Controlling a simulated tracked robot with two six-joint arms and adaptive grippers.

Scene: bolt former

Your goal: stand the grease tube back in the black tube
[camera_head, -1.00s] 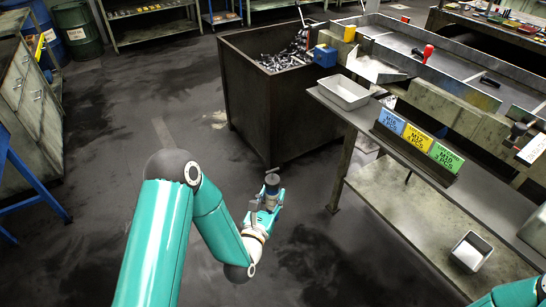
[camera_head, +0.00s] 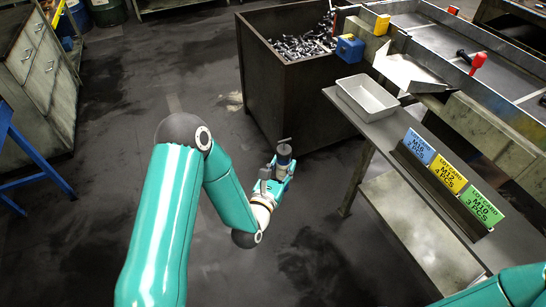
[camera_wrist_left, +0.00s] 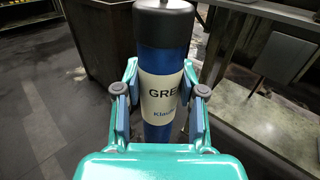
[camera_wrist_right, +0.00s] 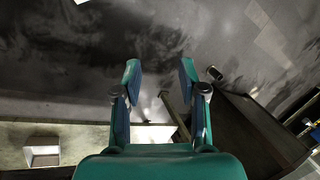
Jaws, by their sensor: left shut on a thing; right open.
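The grease tube (camera_wrist_left: 158,100) is a blue cylinder with a black cap and a white label. It stands roughly upright between the fingers of my left gripper (camera_wrist_left: 160,95), which is shut on it. In the head view, the tube's dark cap (camera_head: 284,153) shows above my left gripper (camera_head: 272,178), over open floor in front of the metal bin. The tube's lower end is hidden by the gripper. My right gripper (camera_wrist_right: 160,85) is open and empty in the right wrist view.
A dark metal bin (camera_head: 285,95) full of bolts stands ahead. To its right is a bench (camera_head: 400,130) with a white tray (camera_head: 367,97) and blue, yellow and green cards (camera_head: 450,176). A grey cabinet (camera_head: 40,75) stands left. The floor between is clear.

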